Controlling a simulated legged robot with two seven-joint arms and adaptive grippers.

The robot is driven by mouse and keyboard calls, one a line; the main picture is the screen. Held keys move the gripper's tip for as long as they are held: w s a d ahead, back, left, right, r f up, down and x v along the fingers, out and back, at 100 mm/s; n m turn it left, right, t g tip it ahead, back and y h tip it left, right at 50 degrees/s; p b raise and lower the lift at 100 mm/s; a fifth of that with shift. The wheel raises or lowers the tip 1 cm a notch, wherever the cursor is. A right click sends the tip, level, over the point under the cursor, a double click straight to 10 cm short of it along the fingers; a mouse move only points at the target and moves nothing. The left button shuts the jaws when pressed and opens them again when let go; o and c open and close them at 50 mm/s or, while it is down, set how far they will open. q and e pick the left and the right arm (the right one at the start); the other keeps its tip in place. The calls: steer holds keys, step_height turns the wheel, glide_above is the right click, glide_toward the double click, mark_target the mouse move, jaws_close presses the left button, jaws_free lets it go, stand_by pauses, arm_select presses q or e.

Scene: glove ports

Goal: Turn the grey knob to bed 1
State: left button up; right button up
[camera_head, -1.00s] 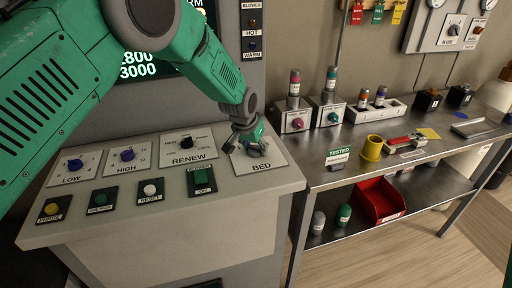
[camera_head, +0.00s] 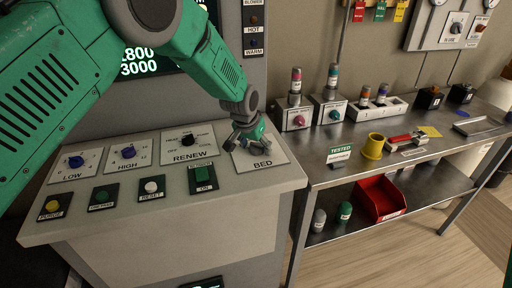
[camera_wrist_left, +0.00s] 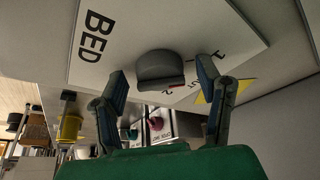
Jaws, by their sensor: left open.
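The grey knob (camera_wrist_left: 160,70) sits on the white BED panel (camera_wrist_left: 120,20), with labels 1 and 2 beside it. A red mark on the knob's edge lies near the 2. My left gripper (camera_wrist_left: 161,78) is open, one finger on each side of the knob; I cannot tell whether they touch it. In the head view my left gripper (camera_head: 243,141) is over the BED panel (camera_head: 268,165) on the console's right end and hides most of the knob. My right gripper does not show.
The RENEW dial (camera_head: 188,139), the HIGH dial (camera_head: 128,152) and the LOW dial (camera_head: 76,161) are left of the BED panel. Buttons line the front edge, including a green one (camera_head: 202,174). A metal bench with a yellow cup (camera_head: 373,147) stands to the right.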

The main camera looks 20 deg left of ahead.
arm_select(q)
steer(key=v, duration=1.1)
steer(key=shift+r, duration=0.2)
steer(key=shift+s, duration=0.15)
